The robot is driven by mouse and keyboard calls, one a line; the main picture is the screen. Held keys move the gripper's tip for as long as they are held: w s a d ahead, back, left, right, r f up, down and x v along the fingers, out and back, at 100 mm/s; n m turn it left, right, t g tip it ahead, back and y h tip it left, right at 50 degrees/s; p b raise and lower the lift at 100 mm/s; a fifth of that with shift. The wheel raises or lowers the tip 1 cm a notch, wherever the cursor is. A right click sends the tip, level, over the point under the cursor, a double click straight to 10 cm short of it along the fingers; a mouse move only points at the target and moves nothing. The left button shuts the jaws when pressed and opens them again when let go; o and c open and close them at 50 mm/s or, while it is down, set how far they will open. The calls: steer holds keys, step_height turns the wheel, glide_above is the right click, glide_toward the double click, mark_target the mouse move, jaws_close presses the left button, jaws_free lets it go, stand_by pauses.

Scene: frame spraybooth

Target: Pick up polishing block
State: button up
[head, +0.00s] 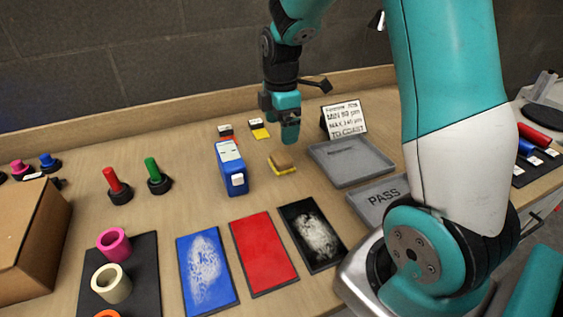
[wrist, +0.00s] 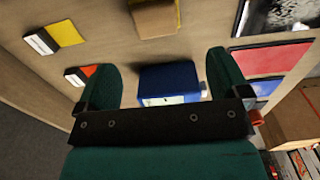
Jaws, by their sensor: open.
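The polishing block (head: 282,162), brown on top with a yellow layer beneath, lies on the bench to the right of a blue gauge. It also shows in the wrist view (wrist: 157,20) at the top edge, partly cut off, beyond my fingertips. My gripper (head: 290,134) is above the bench, behind the block in the head view. In the wrist view my gripper (wrist: 163,68) has its two green fingers wide apart, with nothing held. The blue gauge (wrist: 170,82) shows between the fingers, below them.
The blue gauge (head: 231,167) stands left of the block. Small swatches (head: 259,131) lie behind it. Grey trays (head: 350,160) and a sign (head: 344,119) are to the right. Blue, red and black panels (head: 264,252) lie in front. Red and green handles (head: 153,170) stand left.

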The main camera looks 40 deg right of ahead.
glide_above(281, 156)
steer(key=f, duration=0.5)
steer(key=shift+s+a, duration=0.2)
steer(key=shift+s, duration=0.1)
steer(key=shift+w+d+f+p, duration=0.15)
steer(key=shift+f+p, duration=0.05)
steer(key=shift+f, duration=1.1)
steer(key=shift+w+d+f+p, duration=0.1)
steer(key=shift+f+p, duration=0.05)
steer(key=shift+f, duration=1.1)
steer(key=c, duration=1)
